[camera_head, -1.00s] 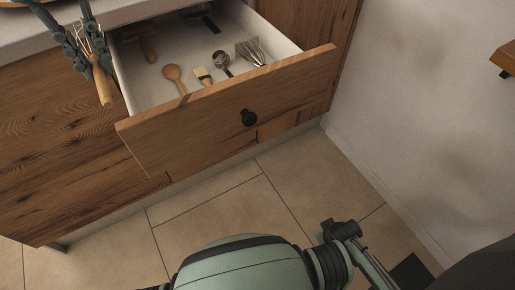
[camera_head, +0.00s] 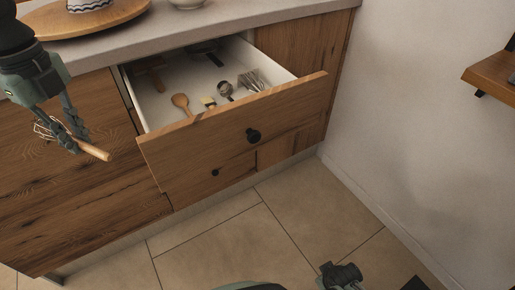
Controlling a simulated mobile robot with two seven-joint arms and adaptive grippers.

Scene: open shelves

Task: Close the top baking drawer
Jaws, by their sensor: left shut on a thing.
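The top drawer (camera_head: 205,128) is pulled open, with its wooden front standing out from the cabinet. A round black knob (camera_head: 253,135) sits on that front. Inside the white drawer lie a wooden spoon (camera_head: 181,102), a brush (camera_head: 208,102), a metal scoop (camera_head: 225,90), a whisk (camera_head: 254,80) and darker tools at the back. My left gripper (camera_head: 73,138) is left of the drawer, shut on a whisk with a wooden handle (camera_head: 94,151). The held whisk's wires show left of the fingers.
A lower drawer with a small black knob (camera_head: 215,172) is below. The countertop (camera_head: 150,48) holds a round wooden board (camera_head: 52,31) and bowls. A white wall (camera_head: 410,130) and a wooden shelf (camera_head: 490,70) are at the right.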

